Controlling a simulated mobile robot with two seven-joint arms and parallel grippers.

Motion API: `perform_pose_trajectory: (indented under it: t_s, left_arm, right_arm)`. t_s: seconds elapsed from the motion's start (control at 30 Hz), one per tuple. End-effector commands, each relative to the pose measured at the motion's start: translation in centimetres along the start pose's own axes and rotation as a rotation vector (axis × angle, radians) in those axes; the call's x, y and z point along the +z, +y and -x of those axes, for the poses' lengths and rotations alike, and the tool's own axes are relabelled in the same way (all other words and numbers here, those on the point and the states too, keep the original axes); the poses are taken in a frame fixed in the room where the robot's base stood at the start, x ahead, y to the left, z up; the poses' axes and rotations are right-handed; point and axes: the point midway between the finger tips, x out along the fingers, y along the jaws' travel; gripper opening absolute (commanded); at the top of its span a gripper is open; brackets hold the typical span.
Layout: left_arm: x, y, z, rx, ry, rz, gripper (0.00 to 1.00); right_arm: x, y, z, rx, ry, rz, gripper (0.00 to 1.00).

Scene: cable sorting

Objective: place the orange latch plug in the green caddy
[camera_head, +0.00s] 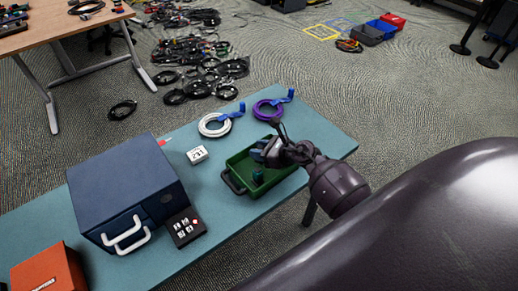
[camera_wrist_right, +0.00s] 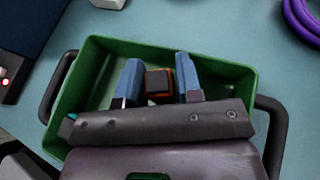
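The green caddy (camera_head: 236,172) stands on the teal table, open at the top, with dark handles at its ends. It also fills much of the right wrist view (camera_wrist_right: 95,75). My right gripper (camera_head: 262,152) is over the caddy, pointing down into it. In the right wrist view its two blue fingers (camera_wrist_right: 160,82) are on either side of the orange latch plug (camera_wrist_right: 159,83), which shows a dark face and orange edges. Whether the plug touches the caddy floor cannot be told. My left gripper is not in view.
A blue box with white handles (camera_head: 125,190) and a dark switch pad (camera_head: 185,226) stand left of the caddy. A white cable coil (camera_head: 214,125) and a purple one (camera_head: 268,109) lie behind it. A small white display block (camera_head: 198,154) sits nearby. An orange box (camera_head: 48,270) is at front left.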

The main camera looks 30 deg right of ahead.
Motion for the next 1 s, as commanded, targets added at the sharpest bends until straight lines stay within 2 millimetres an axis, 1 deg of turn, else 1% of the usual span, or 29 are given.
perform_pose_trajectory:
  t_s: [0.03, 0.1, 0.37, 0.47, 0.57, 0.67, 0.8, 1.0]
  left_arm:
    - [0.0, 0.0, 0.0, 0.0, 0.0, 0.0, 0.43]
    - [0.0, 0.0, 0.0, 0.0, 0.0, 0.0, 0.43]
    - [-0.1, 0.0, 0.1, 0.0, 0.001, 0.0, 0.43]
    - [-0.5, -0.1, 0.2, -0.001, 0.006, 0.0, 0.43]
    - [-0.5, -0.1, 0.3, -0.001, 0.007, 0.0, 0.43]
    - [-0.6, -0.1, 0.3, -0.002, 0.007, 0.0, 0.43]
    - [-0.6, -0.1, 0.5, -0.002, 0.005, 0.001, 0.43]
    - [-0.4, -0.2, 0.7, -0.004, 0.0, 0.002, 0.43]
  right_arm:
    - [0.1, 0.0, 0.0, 0.0, -0.001, 0.0, 0.4]
    - [0.1, 0.0, 0.0, 0.0, -0.001, 0.0, 0.51]
    - [0.1, 0.0, 0.0, 0.0, -0.001, 0.0, 0.51]
    - [0.5, 0.0, 0.2, -0.001, -0.003, 0.0, 0.51]
    - [0.4, -0.1, 1.2, -0.002, -0.001, 0.002, 0.51]
    - [0.4, -0.1, 2.9, -0.002, 0.0, 0.003, 0.51]
    - [0.4, -0.1, 5.7, -0.002, 0.001, 0.003, 0.51]
    - [0.3, 0.0, 9.3, 0.0, 0.001, 0.001, 0.51]
